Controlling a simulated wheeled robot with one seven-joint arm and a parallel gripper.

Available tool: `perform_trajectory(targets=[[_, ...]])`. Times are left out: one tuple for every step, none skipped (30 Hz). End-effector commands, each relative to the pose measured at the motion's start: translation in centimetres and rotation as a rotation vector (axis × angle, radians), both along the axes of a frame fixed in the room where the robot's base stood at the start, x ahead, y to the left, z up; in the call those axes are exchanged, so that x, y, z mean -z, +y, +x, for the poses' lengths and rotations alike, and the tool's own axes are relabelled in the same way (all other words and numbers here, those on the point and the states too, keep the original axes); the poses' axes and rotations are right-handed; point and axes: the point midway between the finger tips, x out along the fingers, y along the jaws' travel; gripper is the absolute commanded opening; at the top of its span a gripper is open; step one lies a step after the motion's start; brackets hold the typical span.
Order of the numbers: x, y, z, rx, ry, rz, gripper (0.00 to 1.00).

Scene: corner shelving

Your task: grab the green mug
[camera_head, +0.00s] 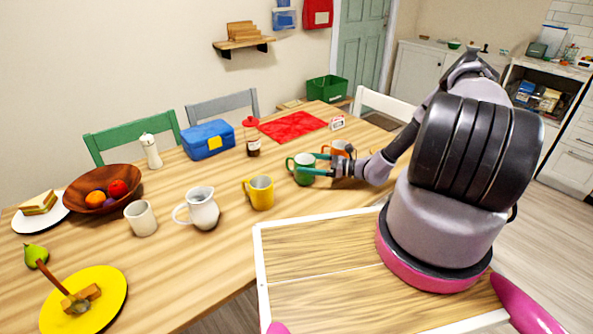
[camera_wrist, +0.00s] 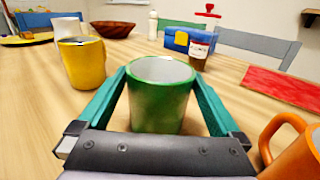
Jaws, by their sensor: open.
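The green mug (camera_head: 300,169) stands upright on the wooden table (camera_head: 221,255). It also shows in the wrist view (camera_wrist: 160,97), with its pale inside visible from above. My gripper (camera_head: 315,163) is open, and its two teal fingers (camera_wrist: 161,92) lie on either side of the mug. The mug is between the fingers, close to the palm. Whether the fingers touch its sides I cannot tell. In the head view the mug's handle points left; in the wrist view it is hidden.
An orange mug (camera_wrist: 292,156) stands close on the right in the wrist view. A yellow mug (camera_head: 260,193) stands to the left of the green one. A white jug (camera_head: 203,211) stands farther left.

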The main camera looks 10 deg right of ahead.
Motion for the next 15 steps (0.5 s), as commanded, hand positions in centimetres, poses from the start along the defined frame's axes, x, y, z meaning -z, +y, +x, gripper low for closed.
perform_trajectory(targets=[[0.02,0.05,-0.01,0.002,0.000,0.000,1.00],[0.02,0.07,0.00,0.002,0.000,-0.001,1.00],[0.02,0.07,0.00,0.002,-0.001,-0.001,1.00],[0.02,0.06,0.00,0.002,-0.001,-0.001,1.00],[0.02,0.06,0.00,0.002,-0.001,-0.001,1.00],[0.02,0.08,0.00,0.002,-0.001,-0.001,1.00],[0.01,0.08,0.00,0.002,0.000,-0.001,1.00],[0.01,0.08,0.00,0.002,0.000,0.000,0.89],[0.01,0.09,0.00,0.002,0.000,0.000,0.73],[0.01,0.09,0.00,0.002,0.000,0.000,0.62],[0.01,0.09,0.00,0.002,0.000,0.000,0.50],[0.01,0.09,0.00,0.002,0.000,0.000,0.35],[0.01,0.09,0.00,0.002,0.000,0.000,0.23],[0.01,0.09,0.00,0.002,0.000,0.000,0.12],[-0.04,0.10,0.02,0.002,0.000,0.001,0.12]])
